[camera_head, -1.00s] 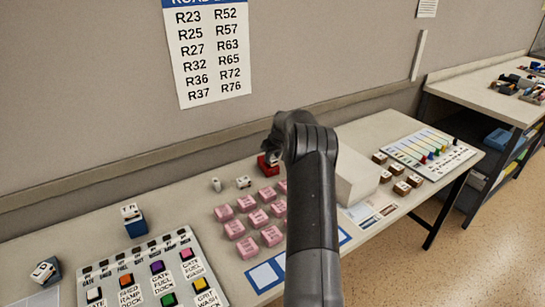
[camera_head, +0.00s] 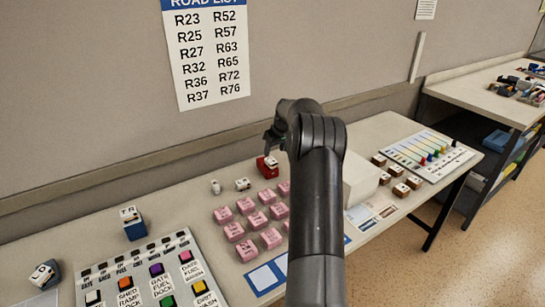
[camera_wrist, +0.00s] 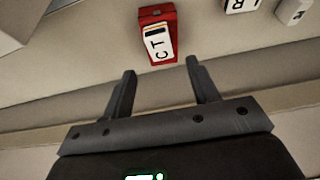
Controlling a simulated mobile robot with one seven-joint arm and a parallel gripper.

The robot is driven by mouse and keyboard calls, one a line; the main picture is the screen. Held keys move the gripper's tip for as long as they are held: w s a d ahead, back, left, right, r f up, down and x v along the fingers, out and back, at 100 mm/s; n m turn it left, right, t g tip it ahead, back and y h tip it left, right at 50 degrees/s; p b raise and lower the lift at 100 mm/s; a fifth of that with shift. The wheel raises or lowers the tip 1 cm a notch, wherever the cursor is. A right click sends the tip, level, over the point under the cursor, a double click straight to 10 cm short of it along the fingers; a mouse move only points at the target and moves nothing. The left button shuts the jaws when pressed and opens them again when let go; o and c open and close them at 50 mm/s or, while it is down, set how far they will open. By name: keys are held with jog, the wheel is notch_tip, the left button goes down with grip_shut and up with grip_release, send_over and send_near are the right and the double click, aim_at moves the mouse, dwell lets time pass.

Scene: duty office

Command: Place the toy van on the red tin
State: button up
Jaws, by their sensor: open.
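The red tin (camera_head: 265,168) stands on the table near the wall, and a small white toy van (camera_head: 270,160) lies on top of it. In the wrist view the van (camera_wrist: 157,44) shows the letters CT and an orange stripe, with the red tin (camera_wrist: 170,14) around and beneath it. My gripper (camera_wrist: 159,66) is open and empty. Its fingertips are apart from the van and tin. In the head view my gripper (camera_head: 270,142) is above the tin, partly hidden by my arm.
Two white toy vans (camera_head: 242,184) (camera_head: 215,187) stand left of the tin. Several pink blocks (camera_head: 246,206) lie in front. A white box (camera_head: 360,182) is to the right. Blue tins with white toys (camera_head: 134,229) and a button panel (camera_head: 150,270) are at left.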

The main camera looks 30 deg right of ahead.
jog(key=s+a+r, duration=0.4)
jog(key=a+r, duration=0.3)
jog(key=r, duration=0.1)
jog(key=s+a+r, duration=0.4)
jog(key=a+r, duration=0.4)
jog(key=s+a+r, duration=0.5)
jog(key=s+a, duration=0.5)
jog(key=a, duration=0.1)
jog(key=s+a+f, duration=0.1)
jog(key=s+a, duration=0.3)
jog(key=s, duration=0.5)
jog(key=s+a+f, duration=0.2)
jog(key=s+a, duration=0.2)
jog(key=s, duration=0.5)
jog(key=s+a+f+t, duration=0.1)
jog(key=s+a, duration=0.3)
jog(key=s, duration=0.5)
jog(key=shift+f, duration=0.2)
